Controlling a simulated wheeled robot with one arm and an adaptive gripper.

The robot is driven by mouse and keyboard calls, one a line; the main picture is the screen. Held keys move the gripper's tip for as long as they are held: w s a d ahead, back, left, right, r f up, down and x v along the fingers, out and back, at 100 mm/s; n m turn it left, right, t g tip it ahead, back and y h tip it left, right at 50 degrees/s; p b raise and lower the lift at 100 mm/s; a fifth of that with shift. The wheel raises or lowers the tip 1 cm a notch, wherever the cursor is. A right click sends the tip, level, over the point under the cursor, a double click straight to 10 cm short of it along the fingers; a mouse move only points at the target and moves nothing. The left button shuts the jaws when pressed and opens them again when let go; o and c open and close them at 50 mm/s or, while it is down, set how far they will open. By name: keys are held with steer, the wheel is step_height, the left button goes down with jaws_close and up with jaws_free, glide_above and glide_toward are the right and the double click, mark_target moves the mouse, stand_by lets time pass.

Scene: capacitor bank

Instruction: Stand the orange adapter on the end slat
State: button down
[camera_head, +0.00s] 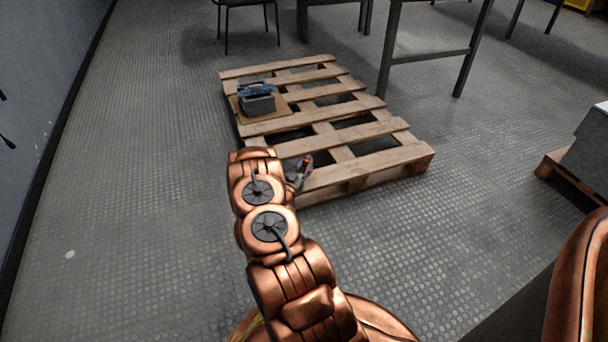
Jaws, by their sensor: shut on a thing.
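My gripper (302,171) is small in view, partly hidden behind my copper arm. It is shut on the orange adapter (306,161), of which only a small orange-red patch shows between the fingers. The gripper is over the left part of the end slat (375,167), the nearest slat of the wooden pallet (350,133). I cannot tell whether the adapter touches the slat or is held just above it, nor whether it is upright.
A grey box with blue parts (257,100) sits on a brown board at the pallet's far left. Dark gaps lie between the slats. Table legs (388,60) and a chair (250,15) stand behind. Another pallet with a grey block (590,150) is at right. The end slat's right part is bare.

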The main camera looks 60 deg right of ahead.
steer(key=shift+f+b, duration=0.9)
steer(key=shift+f, duration=0.7)
steer(key=shift+f, duration=0.15)
steer(key=c, duration=0.8)
jaws_free()
